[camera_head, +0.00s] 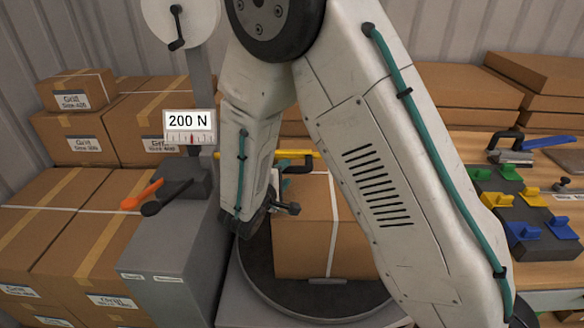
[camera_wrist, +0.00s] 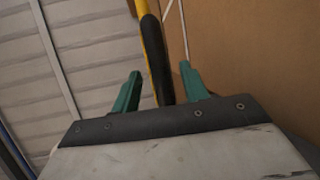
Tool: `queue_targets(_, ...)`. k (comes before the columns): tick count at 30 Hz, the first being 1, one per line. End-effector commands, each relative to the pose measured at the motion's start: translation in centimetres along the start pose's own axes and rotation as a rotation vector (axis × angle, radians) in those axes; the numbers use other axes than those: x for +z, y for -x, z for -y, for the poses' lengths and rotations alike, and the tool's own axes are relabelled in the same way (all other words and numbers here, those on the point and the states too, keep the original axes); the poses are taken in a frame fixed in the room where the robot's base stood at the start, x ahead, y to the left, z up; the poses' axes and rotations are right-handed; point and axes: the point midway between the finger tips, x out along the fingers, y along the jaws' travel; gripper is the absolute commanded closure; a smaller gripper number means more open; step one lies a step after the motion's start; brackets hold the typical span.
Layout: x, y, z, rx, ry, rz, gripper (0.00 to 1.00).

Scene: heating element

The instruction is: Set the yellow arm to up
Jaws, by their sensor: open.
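The yellow arm (camera_head: 317,156) shows in the head view as a short, roughly level yellow bar above the carton, partly hidden behind my own arm. In the wrist view the yellow arm (camera_wrist: 139,6) ends in a black grip (camera_wrist: 154,50). My gripper (camera_wrist: 158,70) is open, with one teal finger on each side of the black grip. The grip lies between the fingers, nearer the right one; I cannot tell whether either touches it. In the head view my gripper (camera_head: 285,180) is mostly hidden behind my arm.
A carton (camera_head: 310,235) stands on a round dark turntable (camera_head: 330,300) close to my gripper. A grey post with a 200 N display (camera_head: 190,121) and an orange lever (camera_head: 142,194) are to the left. Stacked cartons (camera_head: 75,138) and a bench with coloured clamps (camera_head: 525,200) flank the area.

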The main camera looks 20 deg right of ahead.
Motion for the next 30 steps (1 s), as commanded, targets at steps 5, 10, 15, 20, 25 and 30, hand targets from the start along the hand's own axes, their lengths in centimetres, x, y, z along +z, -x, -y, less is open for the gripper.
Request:
queue_targets(5, 0.1, -3.0, 0.0, -0.001, -0.001, 0.005, 0.56)
queue_targets(10, 0.1, -4.8, 0.0, -0.001, 0.0, 0.003, 0.56)
queue_targets(15, 0.1, -5.2, 0.0, -0.001, 0.0, 0.002, 0.56)
queue_targets(20, 0.1, -5.2, 0.0, -0.001, 0.0, 0.002, 0.56)
queue_targets(25, 0.1, -5.2, 0.0, -0.001, 0.0, 0.002, 1.0)
queue_targets(30, 0.0, -5.2, -0.1, 0.0, 0.002, 0.002, 1.0)
